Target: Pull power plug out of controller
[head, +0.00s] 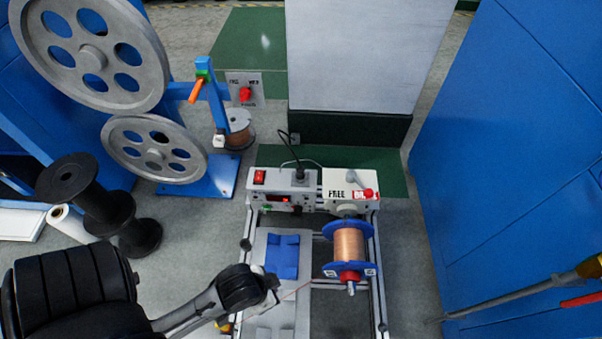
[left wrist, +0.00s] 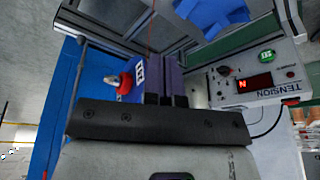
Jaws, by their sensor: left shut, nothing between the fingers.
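The controller (head: 283,186) is a light grey box with a red switch and a red display, standing at the back of the bench frame. The power plug (head: 300,174) is a small dark piece standing upright in its top, with a black cable rising behind it. My left gripper (head: 274,290) is shut and empty, in front of the controller and apart from it. The plug is not clearly visible there. My right gripper is not in view.
A copper wire spool (head: 350,244) with blue flanges is mounted on the frame right of the gripper. A blue block (head: 282,256) lies on the plate between gripper and controller. A FREE-labelled lever box (head: 346,190) adjoins the controller. Large pulleys (head: 153,148) stand at left.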

